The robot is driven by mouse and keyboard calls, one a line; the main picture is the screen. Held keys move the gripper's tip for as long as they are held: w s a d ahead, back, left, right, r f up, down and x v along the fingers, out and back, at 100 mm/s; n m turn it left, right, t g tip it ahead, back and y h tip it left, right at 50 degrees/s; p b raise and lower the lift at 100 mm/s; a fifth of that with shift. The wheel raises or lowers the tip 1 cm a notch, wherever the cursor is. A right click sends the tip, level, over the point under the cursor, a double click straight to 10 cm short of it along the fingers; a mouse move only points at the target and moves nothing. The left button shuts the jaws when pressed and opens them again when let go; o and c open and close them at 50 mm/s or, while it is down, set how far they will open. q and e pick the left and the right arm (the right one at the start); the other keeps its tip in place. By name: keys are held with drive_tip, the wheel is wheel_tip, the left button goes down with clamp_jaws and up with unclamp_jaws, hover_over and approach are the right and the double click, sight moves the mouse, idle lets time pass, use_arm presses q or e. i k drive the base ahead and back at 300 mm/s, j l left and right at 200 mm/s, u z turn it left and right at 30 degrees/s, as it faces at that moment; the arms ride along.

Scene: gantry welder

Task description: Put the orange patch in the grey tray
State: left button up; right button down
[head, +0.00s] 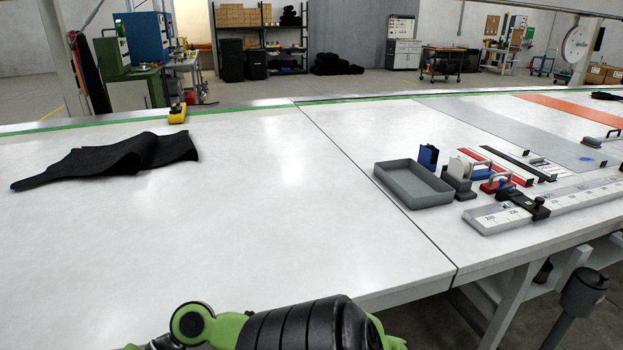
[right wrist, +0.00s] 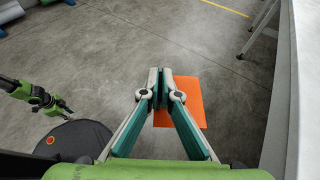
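The orange patch (right wrist: 190,101), a flat square piece, shows in the right wrist view just behind my right gripper (right wrist: 165,72). The fingers hide part of the patch. The grey tray (head: 412,191) is a shallow, open, empty box on the white table in the head view, right of the table seam. Neither gripper shows in the head view. A green and black arm end (right wrist: 55,103) shows small at the left of the right wrist view; its fingers are unclear.
A measuring rail (head: 550,203) lies to the right. A black cloth (head: 115,160) and yellow tool (head: 177,113) lie at left. The table's middle is clear.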

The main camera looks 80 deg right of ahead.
sight(419, 193)
drive_tip(key=z, duration=1.85)
